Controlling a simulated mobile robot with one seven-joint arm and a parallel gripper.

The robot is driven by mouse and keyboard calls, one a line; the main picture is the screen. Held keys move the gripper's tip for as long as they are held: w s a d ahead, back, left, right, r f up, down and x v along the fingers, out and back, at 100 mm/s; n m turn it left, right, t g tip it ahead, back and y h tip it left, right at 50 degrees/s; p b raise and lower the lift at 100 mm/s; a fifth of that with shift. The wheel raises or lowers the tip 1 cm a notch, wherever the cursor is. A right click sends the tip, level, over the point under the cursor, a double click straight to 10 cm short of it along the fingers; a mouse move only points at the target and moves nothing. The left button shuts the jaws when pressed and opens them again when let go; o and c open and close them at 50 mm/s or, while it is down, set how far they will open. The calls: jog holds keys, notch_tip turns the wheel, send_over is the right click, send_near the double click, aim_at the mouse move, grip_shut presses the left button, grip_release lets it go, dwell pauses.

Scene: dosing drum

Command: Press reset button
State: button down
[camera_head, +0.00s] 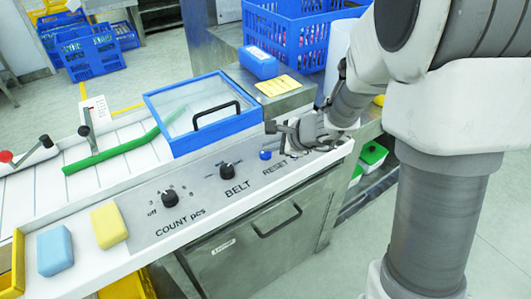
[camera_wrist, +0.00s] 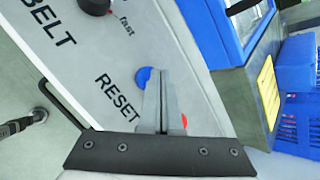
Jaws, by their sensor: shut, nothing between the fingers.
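The blue reset button (camera_head: 265,154) sits on the grey control panel (camera_head: 205,200), beside the word RESET. It also shows in the wrist view (camera_wrist: 144,75), just left of my fingers. My gripper (camera_wrist: 168,72) is shut and empty, its fingers together over the panel. In the head view my gripper (camera_head: 287,148) is just right of the blue button. I cannot tell whether the fingertips touch the panel. A red button (camera_wrist: 184,121) shows partly beside the fingers in the wrist view; the rest is hidden.
A BELT knob (camera_head: 227,170) and a COUNT knob (camera_head: 169,198) stand on the panel to the left. A blue-framed clear lid (camera_head: 202,108) rises behind it. Yellow (camera_head: 109,225) and blue (camera_head: 55,250) blocks lie at the front left. A handle (camera_head: 277,221) juts below.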

aim_at(270, 155)
jog(key=shift+f+b, duration=0.5)
jog(key=shift+b, duration=0.1)
dwell(0.4)
dwell(0.3)
jog(key=shift+r+p, duration=0.65)
jog(key=shift+r, duration=0.25)
jog(key=shift+r, duration=0.1)
notch_tip(270, 155, up, 5)
jog(key=p, duration=0.3)
jog(key=shift+p, duration=0.4)
